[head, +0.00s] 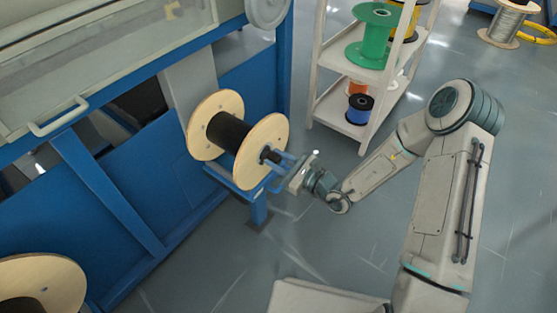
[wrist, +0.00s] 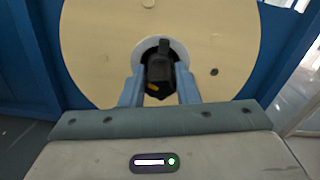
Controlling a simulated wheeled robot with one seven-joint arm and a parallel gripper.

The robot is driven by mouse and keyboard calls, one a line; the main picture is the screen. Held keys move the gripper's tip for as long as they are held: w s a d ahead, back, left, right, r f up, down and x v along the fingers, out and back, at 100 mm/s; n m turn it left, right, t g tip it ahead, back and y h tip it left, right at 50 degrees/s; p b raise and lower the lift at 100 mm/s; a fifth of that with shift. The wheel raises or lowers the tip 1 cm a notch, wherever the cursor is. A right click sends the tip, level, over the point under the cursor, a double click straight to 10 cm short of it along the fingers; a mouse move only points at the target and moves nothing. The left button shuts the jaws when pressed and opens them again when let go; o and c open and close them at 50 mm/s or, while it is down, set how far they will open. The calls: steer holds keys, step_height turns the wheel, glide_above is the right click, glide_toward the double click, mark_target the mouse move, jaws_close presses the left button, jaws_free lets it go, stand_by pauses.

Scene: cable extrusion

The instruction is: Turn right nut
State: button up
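The right nut (wrist: 160,75) is a dark knob at the hub of a large wooden spool. In the wrist view it sits between the two blue fingers of my gripper (wrist: 159,92), one on each side. A narrow gap seems to show beside the fingers, and I cannot tell whether they touch it. In the head view the nut (head: 270,155) sticks out from the spool's right flange. My gripper (head: 279,164) reaches it from the right. The spool (head: 238,138) has black cable wound on it and rests on a blue stand.
A blue machine frame (head: 140,200) with a handle stands at the left. Another wooden spool (head: 42,280) is at the lower left. A shelf cart (head: 345,115) with green, orange and blue spools stands behind. Grey floor (head: 240,280) is open below.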

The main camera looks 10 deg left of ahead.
steer(key=shift+c, duration=1.2)
steer(key=shift+r+m+p, duration=0.15)
steer(key=shift+m+p, duration=0.25)
steer(key=shift+p, duration=0.5)
steer(key=shift+p, duration=0.45)
steer(key=shift+m+p, duration=0.35)
steer(key=shift+m, duration=0.15)
steer(key=shift+f, duration=0.2)
steer(key=o, duration=1)
steer(key=shift+c, duration=0.2)
steer(key=shift+d, duration=0.1)
